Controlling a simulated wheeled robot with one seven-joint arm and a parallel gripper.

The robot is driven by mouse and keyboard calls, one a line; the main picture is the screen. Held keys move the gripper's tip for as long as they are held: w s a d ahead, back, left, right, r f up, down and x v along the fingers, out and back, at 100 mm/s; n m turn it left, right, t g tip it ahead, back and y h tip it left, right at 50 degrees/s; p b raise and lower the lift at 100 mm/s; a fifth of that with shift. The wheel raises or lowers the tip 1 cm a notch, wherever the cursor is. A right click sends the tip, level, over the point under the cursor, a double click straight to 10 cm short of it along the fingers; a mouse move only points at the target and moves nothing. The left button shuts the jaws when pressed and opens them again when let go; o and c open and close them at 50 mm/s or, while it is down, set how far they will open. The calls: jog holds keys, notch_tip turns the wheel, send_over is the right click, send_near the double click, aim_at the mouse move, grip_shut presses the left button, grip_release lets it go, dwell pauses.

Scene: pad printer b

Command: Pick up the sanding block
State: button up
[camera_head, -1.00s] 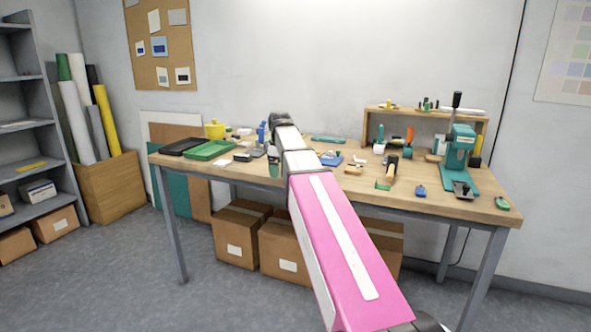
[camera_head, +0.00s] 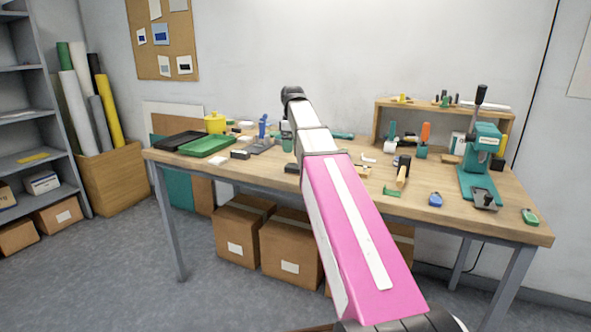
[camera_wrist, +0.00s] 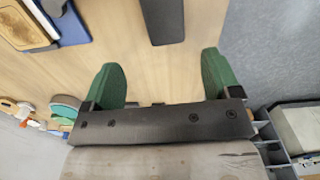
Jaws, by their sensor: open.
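A dark flat block (camera_head: 292,168) lies near the table's front edge, just left of my pink arm in the head view. It seems to be the dark piece (camera_wrist: 162,20) at the top of the wrist view, partly cut off by the frame; I take it for the sanding block, but its surface is too plain to be sure. My gripper (camera_wrist: 160,78) has its two green fingers wide apart, with bare wood between them. The dark piece lies ahead of the gap between the fingertips, apart from both. In the head view my gripper (camera_head: 287,144) hangs above the block.
The wooden table (camera_head: 225,174) holds a green tray (camera_head: 207,146), a black tray (camera_head: 180,141), a hammer (camera_head: 403,171) and a teal pad printer (camera_head: 481,162). A blue item (camera_wrist: 60,25) lies left of the dark piece in the wrist view. Floor (camera_wrist: 268,50) shows beyond the table edge.

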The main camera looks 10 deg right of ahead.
aim_at(292, 165)
notch_tip(292, 165, down, 4)
jog(key=shift+r, duration=0.15)
jog(key=shift+s+a+f, duration=0.15)
jog(key=shift+f, duration=1.1)
jog(key=shift+s+a+f, duration=0.1)
jog(key=shift+f, duration=1.15)
jog(key=c, duration=1)
